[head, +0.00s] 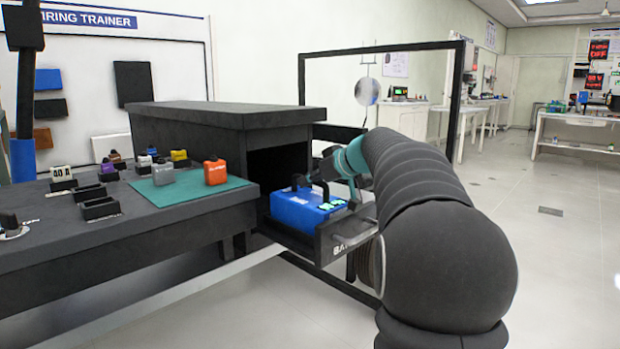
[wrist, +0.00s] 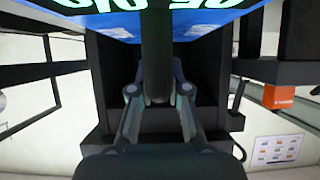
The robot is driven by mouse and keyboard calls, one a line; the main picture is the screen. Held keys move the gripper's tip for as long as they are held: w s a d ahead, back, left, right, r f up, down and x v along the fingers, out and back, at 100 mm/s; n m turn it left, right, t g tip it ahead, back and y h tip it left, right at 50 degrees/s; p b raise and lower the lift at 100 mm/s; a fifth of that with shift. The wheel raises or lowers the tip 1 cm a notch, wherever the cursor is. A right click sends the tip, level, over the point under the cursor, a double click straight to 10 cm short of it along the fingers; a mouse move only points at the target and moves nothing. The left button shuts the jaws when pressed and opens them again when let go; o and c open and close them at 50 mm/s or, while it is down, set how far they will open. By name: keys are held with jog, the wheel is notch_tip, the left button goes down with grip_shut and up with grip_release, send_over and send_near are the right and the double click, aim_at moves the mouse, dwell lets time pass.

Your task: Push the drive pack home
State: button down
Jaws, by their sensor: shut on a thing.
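The drive pack (head: 298,212) is a blue block with a black handle and green markings on top. It sits in a black tray (head: 338,233) at the mouth of the dark bay (head: 276,165), and most of it shows outside the bay. My gripper (head: 322,180) reaches in from the right, above the pack. In the wrist view, its fingers (wrist: 160,92) are shut on the pack's dark upright handle (wrist: 157,60), and the blue pack (wrist: 105,22) fills the top edge. My fingers partly hide the handle in the head view.
A dark bench (head: 60,238) left of the bay holds a green mat (head: 190,204) with an orange block (head: 215,172) and a grey block (head: 163,173). Small holders and coloured blocks stand further left. A black frame (head: 459,90) rises behind my arm. The floor at right is clear.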

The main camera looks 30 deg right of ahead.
jog(key=c, duration=1.1)
grip_release()
jog(key=shift+c, duration=0.2)
jog(key=v, duration=1.2)
jog(key=shift+a, duration=0.15)
